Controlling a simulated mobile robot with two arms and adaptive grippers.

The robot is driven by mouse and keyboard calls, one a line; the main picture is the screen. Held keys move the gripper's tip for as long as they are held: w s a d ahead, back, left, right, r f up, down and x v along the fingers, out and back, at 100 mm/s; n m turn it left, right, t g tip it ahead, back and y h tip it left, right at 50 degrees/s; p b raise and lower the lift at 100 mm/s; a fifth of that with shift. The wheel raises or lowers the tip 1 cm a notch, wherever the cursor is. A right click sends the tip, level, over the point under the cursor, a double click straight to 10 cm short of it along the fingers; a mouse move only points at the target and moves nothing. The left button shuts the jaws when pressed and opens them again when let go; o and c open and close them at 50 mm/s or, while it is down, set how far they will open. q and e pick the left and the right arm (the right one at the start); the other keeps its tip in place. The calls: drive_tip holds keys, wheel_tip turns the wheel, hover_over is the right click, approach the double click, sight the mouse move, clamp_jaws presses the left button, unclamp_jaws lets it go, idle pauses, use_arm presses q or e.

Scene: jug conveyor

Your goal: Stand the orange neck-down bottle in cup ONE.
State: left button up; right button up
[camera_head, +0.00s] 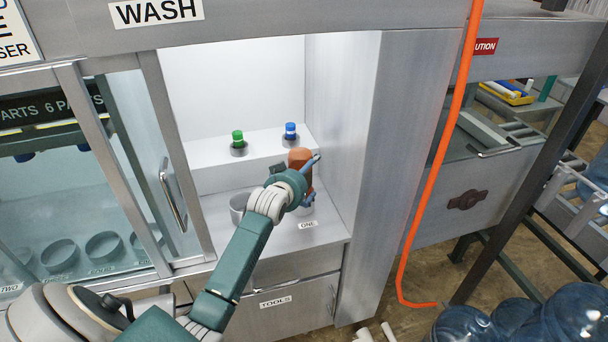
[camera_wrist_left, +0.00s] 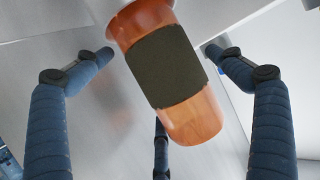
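The orange bottle (camera_head: 299,159) is roughly upright at the right side of the wash bay, above the ONE label (camera_head: 307,225). My left gripper (camera_head: 312,180) is at the bottle. In the left wrist view the orange bottle (camera_wrist_left: 197,118), with a dark band, lies between the spread fingers of my left gripper (camera_wrist_left: 158,53). Small gaps show beside the fingertips, so it looks open around the bottle. Cup ONE is mostly hidden behind my gripper, and I cannot tell how the bottle's lower end sits in it. My right gripper is not in view.
An empty grey cup (camera_head: 239,207) stands left of my gripper. Green-capped (camera_head: 238,137) and blue-capped (camera_head: 290,130) bottles stand on the back ledge. The bay's right wall (camera_head: 340,130) is close to my gripper. An orange hose (camera_head: 436,180) hangs outside.

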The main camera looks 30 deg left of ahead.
use_arm(q)
drive_tip(key=shift+r, duration=0.1)
drive_tip(key=b+v, duration=0.1)
drive_tip(key=v, duration=1.1)
drive_tip(key=shift+b, duration=0.3)
drive_tip(key=shift+d, duration=0.1)
